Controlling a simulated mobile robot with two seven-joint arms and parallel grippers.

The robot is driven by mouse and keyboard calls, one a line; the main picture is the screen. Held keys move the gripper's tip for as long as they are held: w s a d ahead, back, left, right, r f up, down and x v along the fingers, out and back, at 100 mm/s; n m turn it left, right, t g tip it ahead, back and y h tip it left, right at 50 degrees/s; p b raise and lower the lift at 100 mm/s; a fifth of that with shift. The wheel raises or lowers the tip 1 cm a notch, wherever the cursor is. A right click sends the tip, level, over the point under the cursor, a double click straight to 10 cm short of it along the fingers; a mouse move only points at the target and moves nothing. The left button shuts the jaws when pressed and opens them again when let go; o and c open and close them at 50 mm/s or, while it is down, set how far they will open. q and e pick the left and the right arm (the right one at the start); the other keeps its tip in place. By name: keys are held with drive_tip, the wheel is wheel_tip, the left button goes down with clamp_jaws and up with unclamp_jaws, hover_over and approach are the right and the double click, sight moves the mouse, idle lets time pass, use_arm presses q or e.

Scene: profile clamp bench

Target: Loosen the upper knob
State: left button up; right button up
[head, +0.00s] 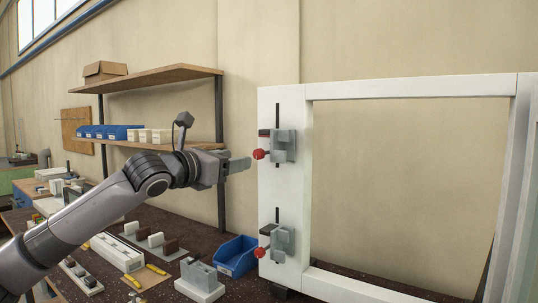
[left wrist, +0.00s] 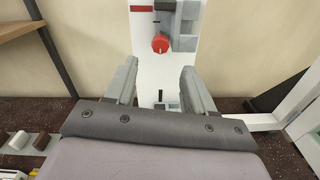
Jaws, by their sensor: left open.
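The upper knob (head: 258,154) is red and sits on the left side of the upper grey clamp (head: 283,146), on the white frame's left post. In the left wrist view the red knob (left wrist: 160,43) shows ahead, beyond and between the fingertips. My left gripper (head: 240,165) is a short way left of the upper knob, apart from it. It is open and empty, with its two grey fingers (left wrist: 156,75) spread in the left wrist view. A lower red knob (head: 260,252) sits on the lower clamp (head: 281,243). My right gripper is not in view.
The white frame (head: 410,88) stands at the right. Wooden shelves (head: 150,78) with a dark post are behind my left arm. The dark bench (head: 165,225) below holds a blue bin (head: 237,256) and a grey block on a white base (head: 200,280).

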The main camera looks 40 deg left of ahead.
sight(256, 155)
use_arm(q)
drive_tip(key=w, duration=0.1)
drive_tip(key=w+p, duration=0.1)
drive_tip(key=w, duration=0.1)
drive_tip(key=shift+w+a, duration=0.25)
drive_tip(key=shift+a, duration=0.1)
drive_tip(key=shift+w+d, duration=0.15)
drive_tip(key=shift+w, duration=0.55)
drive_tip(key=shift+w+b, duration=0.4)
drive_tip(key=shift+w, duration=0.85)
clamp_jaws()
